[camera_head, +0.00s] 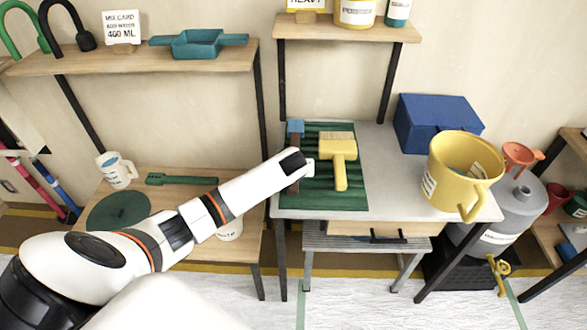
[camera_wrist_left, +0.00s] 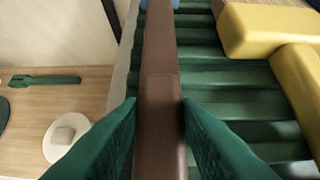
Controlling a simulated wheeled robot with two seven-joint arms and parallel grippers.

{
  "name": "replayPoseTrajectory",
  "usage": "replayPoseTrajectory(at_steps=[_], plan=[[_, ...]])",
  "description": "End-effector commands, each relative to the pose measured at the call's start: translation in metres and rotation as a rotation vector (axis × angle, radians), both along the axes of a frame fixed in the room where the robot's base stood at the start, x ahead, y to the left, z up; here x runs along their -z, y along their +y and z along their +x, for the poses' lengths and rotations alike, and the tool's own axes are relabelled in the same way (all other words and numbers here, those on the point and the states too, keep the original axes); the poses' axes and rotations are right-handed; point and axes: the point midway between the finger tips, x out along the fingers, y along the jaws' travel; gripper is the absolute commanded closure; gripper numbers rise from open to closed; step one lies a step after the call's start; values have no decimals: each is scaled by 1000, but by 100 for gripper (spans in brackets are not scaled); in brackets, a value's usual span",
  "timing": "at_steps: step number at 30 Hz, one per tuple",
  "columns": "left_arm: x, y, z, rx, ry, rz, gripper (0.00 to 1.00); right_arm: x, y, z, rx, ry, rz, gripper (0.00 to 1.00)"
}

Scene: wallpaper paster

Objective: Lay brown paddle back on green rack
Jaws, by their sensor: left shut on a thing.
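The brown paddle (camera_wrist_left: 160,70) runs lengthwise between the green fingers of my left gripper (camera_wrist_left: 159,125), which is shut on it. The ribbed green rack (camera_head: 356,197) lies flat on the grey table. The paddle is over the rack's left side, lined up along its length. In the left wrist view the rack (camera_wrist_left: 225,100) shows right of the paddle; I cannot tell whether they touch. My right gripper is not in view.
A yellow brush (camera_head: 339,150) lies on the rack, just right of the paddle. A large yellow jug (camera_head: 462,170) and a blue box (camera_head: 436,122) stand to the right. A lower wooden shelf (camera_head: 185,190) with a green paddle (camera_head: 181,180) is left.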

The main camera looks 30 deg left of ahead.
Motion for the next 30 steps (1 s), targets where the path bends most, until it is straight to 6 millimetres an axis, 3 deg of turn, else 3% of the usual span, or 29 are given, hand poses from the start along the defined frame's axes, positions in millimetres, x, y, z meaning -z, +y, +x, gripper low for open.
replayPoseTrajectory(at_steps=[3,4,8,20,30], plan=[[3,0,0,0,-1,1,100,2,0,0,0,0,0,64],[2,0,0,0,-1,1,66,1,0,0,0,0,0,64],[2,0,0,0,-1,1,45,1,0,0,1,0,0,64],[-3,-2,-3,1,-1,-1,44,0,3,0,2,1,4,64],[-48,-23,-36,3,-2,-2,44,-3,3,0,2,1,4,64]])
